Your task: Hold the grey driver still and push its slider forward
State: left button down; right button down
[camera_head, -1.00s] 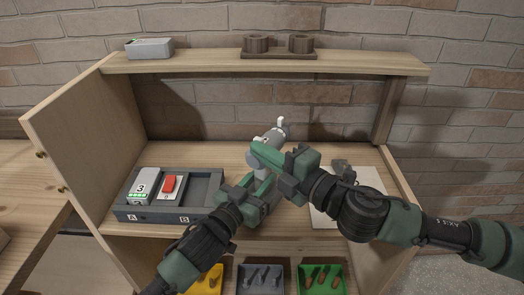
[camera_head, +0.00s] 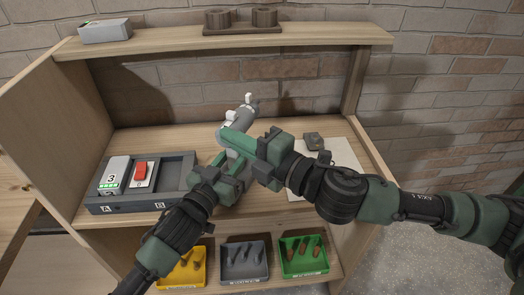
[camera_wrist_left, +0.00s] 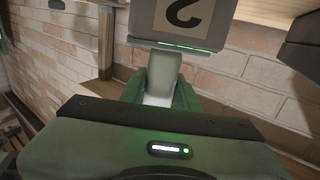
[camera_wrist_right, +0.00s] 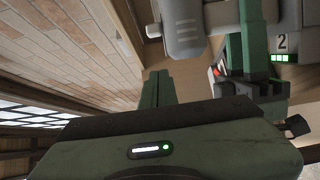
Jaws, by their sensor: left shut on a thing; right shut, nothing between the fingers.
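The grey driver (camera_head: 240,122) is held up over the bench, its nose pointing to the back. My left gripper (camera_head: 232,162) is shut on its light grey grip (camera_wrist_left: 160,80); the battery marked 2 (camera_wrist_left: 185,18) shows above the fingers in the left wrist view. My right gripper (camera_head: 222,134) is shut and empty, its fingertips close by the driver's body in the head view. In the right wrist view its closed fingers (camera_wrist_right: 158,86) are apart from the driver's body (camera_wrist_right: 186,28). I cannot make out the slider.
A dark charger tray (camera_head: 178,172) holds a battery marked 3 (camera_head: 114,172) and a red-and-white piece (camera_head: 143,172). A grey block (camera_head: 313,141) sits on a pale sheet (camera_head: 345,157) at right. Yellow (camera_head: 163,285), grey (camera_head: 243,280) and green (camera_head: 303,272) bins stand below.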

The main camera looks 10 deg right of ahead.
jog(key=v, duration=0.8)
jog(key=shift+s, duration=0.15)
jog(key=shift+d, duration=0.15)
pick_arm(q)
jog(key=c, duration=1)
grip_release()
jog(key=shift+o, duration=0.2)
